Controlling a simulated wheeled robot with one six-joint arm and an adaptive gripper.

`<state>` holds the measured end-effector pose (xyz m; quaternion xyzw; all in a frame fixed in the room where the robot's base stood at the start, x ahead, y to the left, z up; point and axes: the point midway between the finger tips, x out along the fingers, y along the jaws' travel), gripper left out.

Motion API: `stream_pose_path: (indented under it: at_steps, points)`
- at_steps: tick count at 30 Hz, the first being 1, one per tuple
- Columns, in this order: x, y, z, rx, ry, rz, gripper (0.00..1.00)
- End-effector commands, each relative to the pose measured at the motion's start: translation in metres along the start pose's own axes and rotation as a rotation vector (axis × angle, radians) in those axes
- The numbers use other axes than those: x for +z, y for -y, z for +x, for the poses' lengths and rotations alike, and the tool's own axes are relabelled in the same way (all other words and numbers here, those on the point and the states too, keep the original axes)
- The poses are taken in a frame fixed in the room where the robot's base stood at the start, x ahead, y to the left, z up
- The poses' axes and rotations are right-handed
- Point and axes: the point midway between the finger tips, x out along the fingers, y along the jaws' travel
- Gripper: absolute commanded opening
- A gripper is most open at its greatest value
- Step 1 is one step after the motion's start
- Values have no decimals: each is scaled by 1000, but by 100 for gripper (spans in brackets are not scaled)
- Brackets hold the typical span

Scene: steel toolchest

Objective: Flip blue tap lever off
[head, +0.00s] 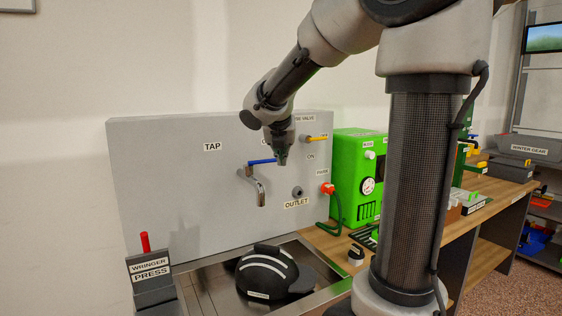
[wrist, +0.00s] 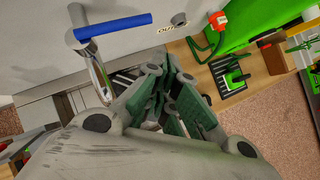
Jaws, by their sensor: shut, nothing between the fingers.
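The blue tap lever (head: 262,162) sticks out to the right from the top of the metal tap (head: 257,188) on the grey panel below the TAP label. In the wrist view the blue lever (wrist: 115,25) lies at the upper left, with the spout (wrist: 98,75) running down beneath it. My gripper (head: 282,160) points down near the lever's right end in the head view. In the wrist view my gripper (wrist: 175,95) has its fingers together and empty, to the right of and below the lever. Whether it touches the lever cannot be told.
A sink (head: 200,292) below the tap holds a black cap-like object (head: 268,274). An outlet (head: 298,191) and a yellow-handled valve (head: 316,138) are on the panel to the right. A green machine (head: 355,170) and a red plug (head: 327,188) stand beyond. A wringer press (head: 152,280) is front left.

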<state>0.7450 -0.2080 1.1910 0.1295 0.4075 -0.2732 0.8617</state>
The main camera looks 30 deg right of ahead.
Motion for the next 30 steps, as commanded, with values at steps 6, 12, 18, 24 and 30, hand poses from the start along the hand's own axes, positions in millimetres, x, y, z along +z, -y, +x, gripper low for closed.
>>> stream_pose_path:
  at_steps: [6,12,18,24,30]
  points:
    - [4,11,-33,3,4,1,0]
    - [5,20,-59,2,2,1,0]
    - [5,24,-67,0,0,-1,0]
    - [5,24,-67,0,0,-1,0]
    - [5,24,-67,0,0,-1,0]
